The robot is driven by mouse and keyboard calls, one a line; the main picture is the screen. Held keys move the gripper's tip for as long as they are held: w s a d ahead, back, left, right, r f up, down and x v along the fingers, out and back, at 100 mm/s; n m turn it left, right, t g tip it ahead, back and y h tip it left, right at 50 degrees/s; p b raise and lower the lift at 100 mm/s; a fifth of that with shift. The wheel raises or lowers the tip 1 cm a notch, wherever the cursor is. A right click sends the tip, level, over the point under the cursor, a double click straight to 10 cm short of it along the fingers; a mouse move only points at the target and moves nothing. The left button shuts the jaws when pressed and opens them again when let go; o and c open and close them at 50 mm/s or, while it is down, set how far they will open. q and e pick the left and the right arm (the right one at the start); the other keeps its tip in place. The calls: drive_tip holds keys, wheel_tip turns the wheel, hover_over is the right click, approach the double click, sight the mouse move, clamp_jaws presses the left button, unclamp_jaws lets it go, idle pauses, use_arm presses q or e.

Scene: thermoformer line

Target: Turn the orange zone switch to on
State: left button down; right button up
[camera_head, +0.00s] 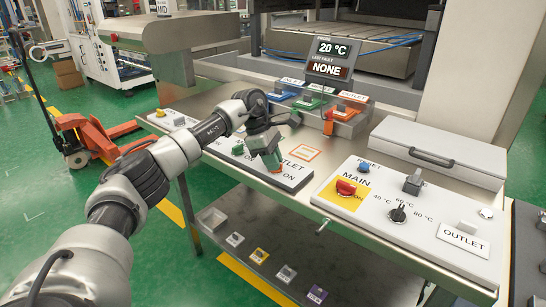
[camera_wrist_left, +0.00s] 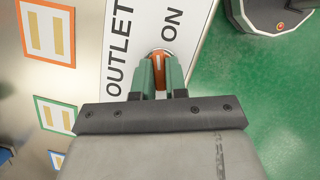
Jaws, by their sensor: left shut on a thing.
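The orange zone switch (camera_wrist_left: 160,57) is a small round knob with a pale line, on a white panel (camera_wrist_left: 143,18) printed OUTLET and ON. In the left wrist view the green fingertips of my left gripper (camera_wrist_left: 161,74) are closed around the knob. The pale line runs roughly up and down in that view, and the fingers cover the knob's lower part. In the head view my left gripper (camera_head: 273,163) reaches down onto the panel at the table's front edge, beside the OUTLET label, and mostly hides the knob. My right gripper is not in view.
A MAIN panel (camera_head: 405,219) with a red knob (camera_head: 346,187) stands to the right. Behind are blue, green and orange holders (camera_head: 347,111) and a display (camera_head: 331,58) reading 20 °C and NONE. A closed grey case (camera_head: 440,150) lies at the back right. A lower shelf holds small blocks.

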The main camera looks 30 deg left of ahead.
use_arm(q)
drive_tip(key=shift+w+r+m+g, duration=0.15)
drive_tip(key=shift+m+g, duration=0.65)
drive_tip(key=shift+m, duration=1.1)
drive_tip(key=c, duration=1.2)
unclamp_jaws()
drive_tip(key=shift+o, duration=0.2)
drive_tip(key=v, duration=1)
drive_tip(key=shift+a+r, duration=0.2)
drive_tip(key=shift+r, duration=0.05)
drive_tip(key=shift+f, duration=0.1)
